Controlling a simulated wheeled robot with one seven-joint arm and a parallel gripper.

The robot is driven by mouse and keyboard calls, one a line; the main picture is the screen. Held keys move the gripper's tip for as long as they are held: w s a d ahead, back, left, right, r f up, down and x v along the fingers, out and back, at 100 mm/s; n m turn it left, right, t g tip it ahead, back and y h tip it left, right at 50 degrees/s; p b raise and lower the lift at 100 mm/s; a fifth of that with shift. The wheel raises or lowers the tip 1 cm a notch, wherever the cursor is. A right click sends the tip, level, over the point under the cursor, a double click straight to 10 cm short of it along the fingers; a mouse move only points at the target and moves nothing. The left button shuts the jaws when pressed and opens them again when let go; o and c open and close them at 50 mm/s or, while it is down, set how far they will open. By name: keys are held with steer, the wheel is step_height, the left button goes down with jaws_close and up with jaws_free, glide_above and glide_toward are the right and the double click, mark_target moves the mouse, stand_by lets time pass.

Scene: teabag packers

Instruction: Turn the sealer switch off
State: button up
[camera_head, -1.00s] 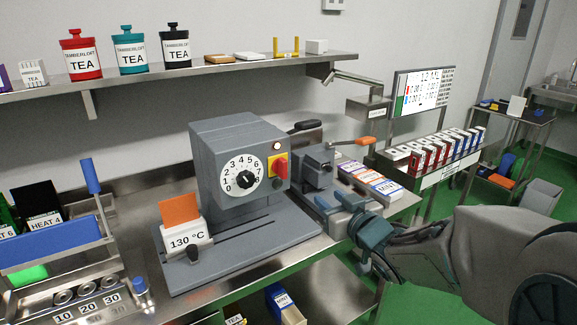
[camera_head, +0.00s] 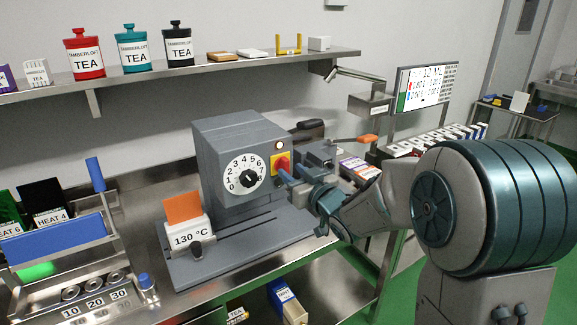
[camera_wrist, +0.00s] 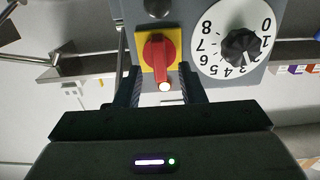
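The sealer (camera_head: 232,150) is a grey box on the steel table. Its red rotary switch (camera_head: 282,161) sits on a yellow plate at the right of its front face, below a lit lamp (camera_head: 279,146). In the wrist view the red switch (camera_wrist: 158,52) stands with its handle vertical in the picture, and the lit lamp (camera_wrist: 166,87) is below it. My gripper (camera_head: 287,172) is in front of the switch. In the wrist view its fingers (camera_wrist: 160,72) are open, one on each side of the handle's lower part, with gaps visible. Contact cannot be told.
A numbered dial (camera_head: 245,176) is left of the switch, close to my gripper. A 130 °C block (camera_head: 190,236) with an orange card stands on the sealer's base. A shelf (camera_head: 180,72) with tea tins is above. Tea boxes (camera_head: 358,168) lie behind my arm.

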mark_target(285, 167)
steer(key=shift+x, duration=1.4)
jaws_close()
steer(key=shift+f, duration=0.1)
steer(key=n+b, duration=0.6)
steer(key=b, duration=0.1)
steer(key=n+b, duration=0.5)
steer(key=b, duration=0.2)
steer(key=n+b, duration=0.6)
steer(key=shift+s+a+f+n+b, duration=0.2)
steer(key=shift+f+n+b, duration=0.1)
steer(key=shift+b, duration=0.1)
steer(key=shift+n, duration=0.3)
